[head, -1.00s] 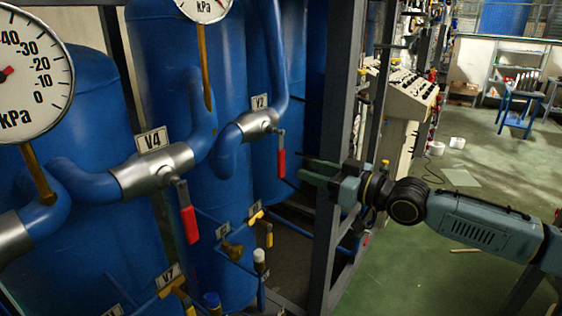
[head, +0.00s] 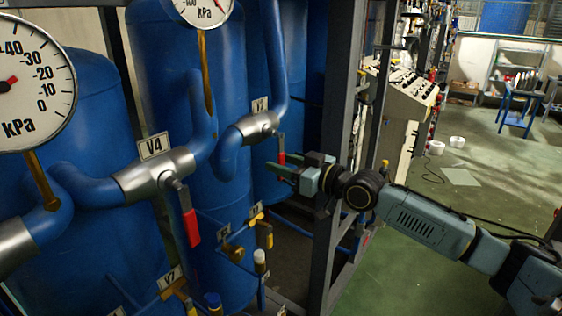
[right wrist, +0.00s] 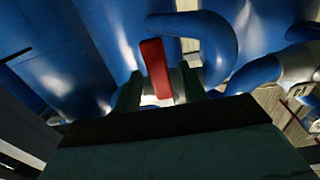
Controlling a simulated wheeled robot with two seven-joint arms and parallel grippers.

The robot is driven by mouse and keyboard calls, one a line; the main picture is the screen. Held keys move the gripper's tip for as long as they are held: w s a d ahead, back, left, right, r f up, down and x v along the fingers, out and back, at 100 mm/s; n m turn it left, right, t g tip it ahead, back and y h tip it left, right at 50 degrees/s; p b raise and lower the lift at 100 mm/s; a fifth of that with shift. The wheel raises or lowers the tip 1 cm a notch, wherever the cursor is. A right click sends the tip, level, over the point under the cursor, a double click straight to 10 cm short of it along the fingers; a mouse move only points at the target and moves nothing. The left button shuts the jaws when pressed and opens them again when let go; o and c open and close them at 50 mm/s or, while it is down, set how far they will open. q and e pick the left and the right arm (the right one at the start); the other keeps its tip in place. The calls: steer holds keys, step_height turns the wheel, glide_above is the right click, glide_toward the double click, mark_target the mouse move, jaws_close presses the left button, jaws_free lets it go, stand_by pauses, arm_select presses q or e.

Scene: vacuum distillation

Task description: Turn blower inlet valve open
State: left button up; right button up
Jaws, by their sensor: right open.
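The valve labelled V2 (head: 258,124) sits on a blue pipe in the head view, with a red-sleeved lever (head: 281,157) hanging down from it. My right gripper (head: 282,166) is open at this lever, its fingers pointing left. In the right wrist view the red lever (right wrist: 155,68) stands between the two open fingertips (right wrist: 160,88), slightly tilted. Whether a finger touches it I cannot tell. No label in view reads blower inlet. My left gripper is not in view.
Valve V4 (head: 158,176) with its own red lever (head: 190,222) is nearer and to the left. Blue tanks (head: 80,210) stand behind the pipes. A dark frame post (head: 337,150) rises close by my right gripper. Small yellow-handled valves (head: 264,234) sit below. Open floor lies right.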

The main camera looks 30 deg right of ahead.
steer(key=shift+w+a, duration=0.2)
steer(key=shift+w, duration=0.2)
jaws_close()
